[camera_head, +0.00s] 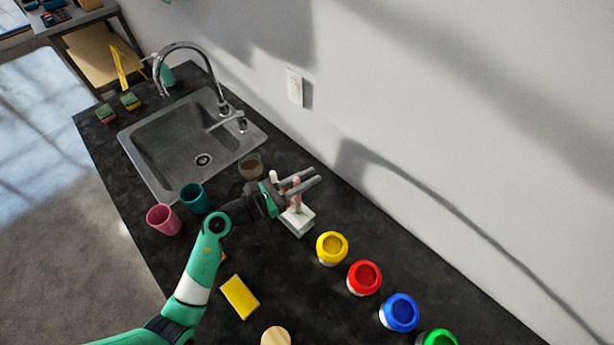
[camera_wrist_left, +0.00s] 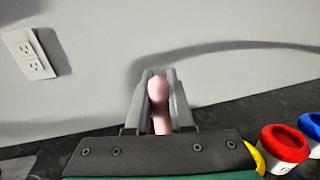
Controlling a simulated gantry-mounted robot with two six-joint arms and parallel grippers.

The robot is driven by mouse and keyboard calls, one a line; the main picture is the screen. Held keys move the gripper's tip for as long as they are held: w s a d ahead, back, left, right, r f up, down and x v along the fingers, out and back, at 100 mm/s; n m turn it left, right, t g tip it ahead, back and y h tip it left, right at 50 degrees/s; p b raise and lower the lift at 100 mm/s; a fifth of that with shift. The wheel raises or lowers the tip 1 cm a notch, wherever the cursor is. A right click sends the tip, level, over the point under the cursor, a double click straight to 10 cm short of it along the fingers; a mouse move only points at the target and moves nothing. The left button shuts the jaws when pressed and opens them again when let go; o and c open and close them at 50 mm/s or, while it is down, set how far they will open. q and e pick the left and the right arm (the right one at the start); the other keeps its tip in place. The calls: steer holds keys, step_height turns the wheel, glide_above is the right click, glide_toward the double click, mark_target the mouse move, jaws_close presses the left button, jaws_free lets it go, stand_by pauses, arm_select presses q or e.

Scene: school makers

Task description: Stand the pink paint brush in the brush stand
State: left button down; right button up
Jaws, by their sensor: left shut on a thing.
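My left gripper (camera_head: 307,183) is shut on the pink paint brush (camera_head: 297,183). The brush also shows between the fingers in the left wrist view (camera_wrist_left: 159,103), its rounded pink end toward the camera. The brush stand (camera_head: 299,222) is a small white block on the dark counter, directly below the gripper in the head view. My right gripper is not in view.
Paint jars in yellow (camera_head: 332,248), red (camera_head: 364,278), blue (camera_head: 399,312) and green (camera_head: 437,338) line the counter to the right. A glass jar (camera_head: 250,166), teal cup (camera_head: 195,198) and pink cup (camera_head: 163,219) stand near the sink (camera_head: 160,172).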

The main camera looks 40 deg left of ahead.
arm_select(q)
steer(key=shift+f+b, duration=2.25)
steer(key=shift+f, duration=0.65)
steer(key=c, duration=0.7)
jaws_free()
steer(key=p+v, duration=0.1)
steer(key=v, duration=1)
steer(key=shift+s, duration=0.35)
